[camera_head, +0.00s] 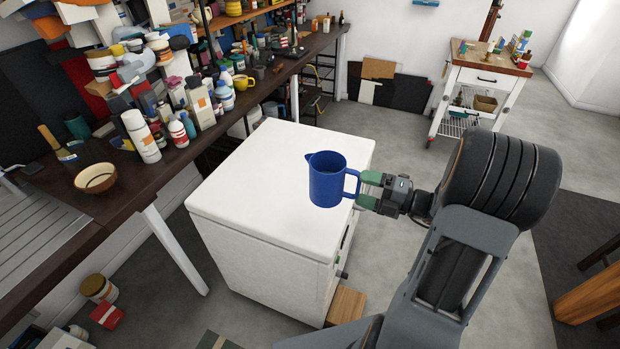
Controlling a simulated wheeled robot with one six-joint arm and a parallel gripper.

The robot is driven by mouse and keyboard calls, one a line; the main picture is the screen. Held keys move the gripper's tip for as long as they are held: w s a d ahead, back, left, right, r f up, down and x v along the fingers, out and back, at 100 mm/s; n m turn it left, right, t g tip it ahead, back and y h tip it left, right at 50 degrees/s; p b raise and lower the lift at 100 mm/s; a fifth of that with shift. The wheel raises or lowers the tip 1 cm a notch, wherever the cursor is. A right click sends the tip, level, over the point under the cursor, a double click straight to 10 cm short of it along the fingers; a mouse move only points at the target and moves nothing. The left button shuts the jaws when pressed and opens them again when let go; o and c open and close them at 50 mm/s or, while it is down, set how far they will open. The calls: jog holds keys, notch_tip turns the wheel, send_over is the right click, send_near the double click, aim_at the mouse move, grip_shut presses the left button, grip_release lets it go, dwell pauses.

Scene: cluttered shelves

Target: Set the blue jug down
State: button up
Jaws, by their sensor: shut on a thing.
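The blue jug (327,181) is upright, with its spout to the left and its handle to the right. It shows over the right part of a white cabinet's top (262,190). I cannot tell whether its base touches that top or hangs just above it. My gripper (366,190) comes from the right and is shut on the jug's handle with its green fingers. The fingertips partly hide the handle.
A dark workbench (150,175) on the left holds several bottles, tubs and a tan bowl (95,178). A wooden block (346,305) is by the cabinet's lower front. A white trolley (485,80) stands at the back right. The cabinet top left of the jug is clear.

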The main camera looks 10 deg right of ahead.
jog(key=w+a+f, duration=0.1)
jog(key=w+f, duration=0.2)
jog(key=w, duration=0.1)
jog(key=w+f+b, duration=0.1)
jog(key=w+f, duration=0.3)
jog(key=w+a+f+b, duration=0.1)
jog(key=w+f, duration=0.3)
jog(key=shift+w+a, duration=0.35)
jog(key=shift+f, duration=0.8)
jog(key=o, duration=1.1)
jog(key=shift+f, duration=0.1)
